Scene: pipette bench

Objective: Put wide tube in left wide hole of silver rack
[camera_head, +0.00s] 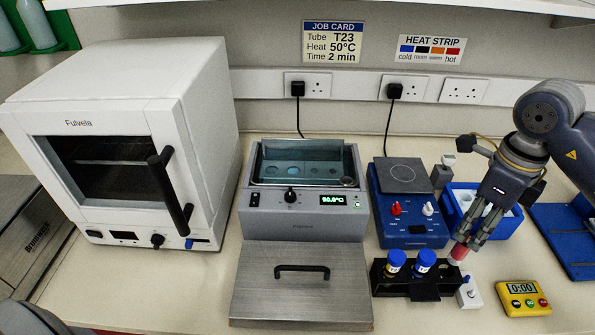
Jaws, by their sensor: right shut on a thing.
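My right gripper (462,244) is shut on a small tube with a red-pink part (459,253). It is at the right end of the black rack (411,291), and the fingers hide much of the tube. I cannot tell whether its lower end is clear of the rack. Two blue-capped tubes (396,259) (425,260) stand in the black rack. A silvery plate with several round holes (303,171), which looks like the silver rack, sits inside the open grey water bath (262,222). No tube shows in its holes. My left gripper is not in view.
The bath's lid (301,300) lies in front of it. A blue hotplate device (412,228) stands between bath and right arm. A blue box (502,222) is behind the gripper. A yellow timer (522,299) and small white device (469,293) are at front right. A white oven (110,150) fills the left.

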